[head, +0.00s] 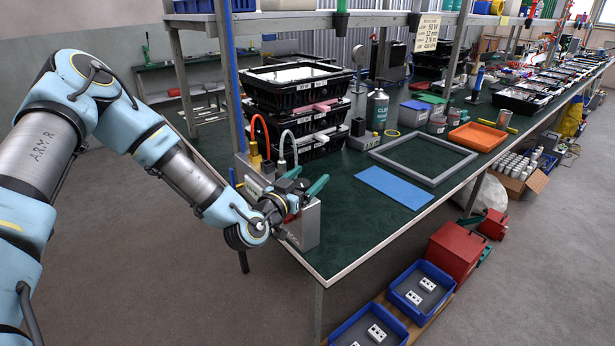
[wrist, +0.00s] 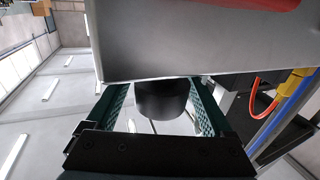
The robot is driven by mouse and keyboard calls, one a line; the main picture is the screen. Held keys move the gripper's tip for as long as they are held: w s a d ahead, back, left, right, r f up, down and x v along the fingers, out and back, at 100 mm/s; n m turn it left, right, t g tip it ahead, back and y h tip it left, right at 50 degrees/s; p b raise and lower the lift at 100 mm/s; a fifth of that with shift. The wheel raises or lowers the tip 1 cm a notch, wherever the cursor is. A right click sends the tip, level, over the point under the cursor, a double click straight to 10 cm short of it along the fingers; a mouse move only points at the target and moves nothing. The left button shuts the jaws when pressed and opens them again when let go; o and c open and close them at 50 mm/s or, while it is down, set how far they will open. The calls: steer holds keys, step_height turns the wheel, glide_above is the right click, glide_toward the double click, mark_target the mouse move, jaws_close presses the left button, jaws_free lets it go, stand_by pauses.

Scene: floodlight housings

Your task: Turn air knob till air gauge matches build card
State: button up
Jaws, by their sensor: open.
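My gripper (head: 305,180) is open at the near left corner of the green bench, by a grey metal box (head: 302,228). In the wrist view, the green fingers of my gripper (wrist: 162,88) stand on either side of a black round knob (wrist: 162,100) under the grey box (wrist: 190,45). I cannot tell whether either finger touches the knob. The knob is hidden in the head view. A printed card (head: 427,32) hangs from the shelf edge; its small text is only partly legible. No air gauge face can be made out.
Stacked black trays (head: 297,95), a red hose (head: 262,130) and a grey hose (head: 285,140) stand behind my gripper. A blue mat (head: 395,187) and grey frame (head: 425,158) lie to the right. Blue bins (head: 422,290) are below the bench's front edge.

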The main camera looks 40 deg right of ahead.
steer(key=shift+c, duration=0.4)
jaws_close()
steer(key=shift+f+m+g+b, duration=0.15)
steer(key=shift+m+g+b, duration=0.25)
steer(key=shift+g+b, duration=0.25)
steer(key=shift+s+f+m+g+h+b, duration=0.15)
steer(key=shift+m+g+h+b, duration=0.15)
steer(key=shift+m+g+b, duration=0.5)
steer(key=m+g+b, duration=0.1)
steer(key=g, duration=0.1)
steer(key=m+g+b, duration=0.1)
steer(key=g+b, duration=0.1)
steer(key=shift+s, duration=0.3)
steer(key=shift+s+a+r+m+g+y+b, duration=0.1)
steer(key=shift+s+m+g+y+b, duration=0.25)
steer(key=shift+m+g, duration=0.8)
steer(key=shift+s+a+r+m+g+y+b, duration=0.1)
steer(key=shift+s+m+g+y+b, duration=0.4)
steer(key=shift+g, duration=1.05)
steer(key=shift+w+r+m+g+y+b, duration=0.15)
steer(key=shift+m+g+y, duration=0.4)
steer(key=shift+m+g, duration=0.7)
steer(key=shift+s, duration=0.1)
